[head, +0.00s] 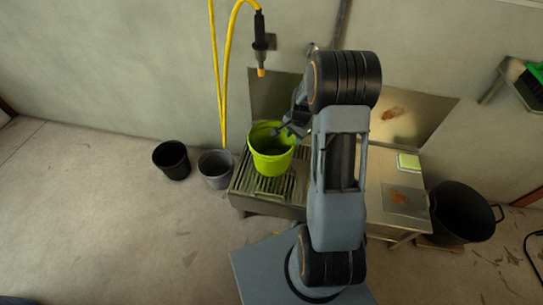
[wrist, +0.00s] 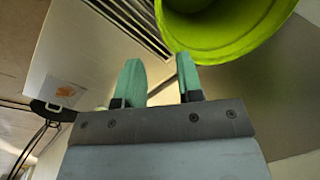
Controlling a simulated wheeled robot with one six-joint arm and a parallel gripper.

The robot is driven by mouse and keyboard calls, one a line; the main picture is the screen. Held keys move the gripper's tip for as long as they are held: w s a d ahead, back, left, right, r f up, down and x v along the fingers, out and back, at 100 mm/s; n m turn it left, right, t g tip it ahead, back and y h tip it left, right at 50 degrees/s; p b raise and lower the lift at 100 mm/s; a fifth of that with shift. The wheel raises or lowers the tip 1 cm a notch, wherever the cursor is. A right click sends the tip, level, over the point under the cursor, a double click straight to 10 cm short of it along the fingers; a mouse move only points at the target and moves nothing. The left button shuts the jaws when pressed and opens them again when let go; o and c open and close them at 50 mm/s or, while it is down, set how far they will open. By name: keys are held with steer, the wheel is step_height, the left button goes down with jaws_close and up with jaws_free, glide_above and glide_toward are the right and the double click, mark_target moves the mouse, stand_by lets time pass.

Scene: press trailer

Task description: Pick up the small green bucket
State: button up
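The small green bucket (head: 270,150) stands upright and open on a slatted metal grate (head: 262,188) in the head view. In the wrist view, part of the bucket (wrist: 232,32) fills the upper right corner. My gripper (head: 290,128) is at the bucket's right rim in the head view, partly hidden by my arm. In the wrist view, the two greenish fingers of my gripper (wrist: 159,62) are apart with nothing between them. The bucket is just beyond the right fingertip. I cannot tell whether they touch.
A black bucket (head: 171,160) and a grey bucket (head: 215,169) stand on the floor left of the grate. A metal sink bench (head: 385,215) is at right, with a large black tub (head: 463,212) beside it. A yellow hose (head: 224,75) hangs behind.

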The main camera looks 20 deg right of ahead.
steer(key=f+b, duration=0.1)
steer(key=f, duration=0.2)
steer(key=w+f, duration=0.1)
steer(key=f, duration=0.2)
steer(key=f+b, duration=0.1)
steer(key=f, duration=0.3)
steer(key=shift+w+a+b, duration=0.2)
steer(key=shift+a+b, duration=0.1)
steer(key=shift+b, duration=0.05)
steer(key=shift+c, duration=0.5)
jaws_close()
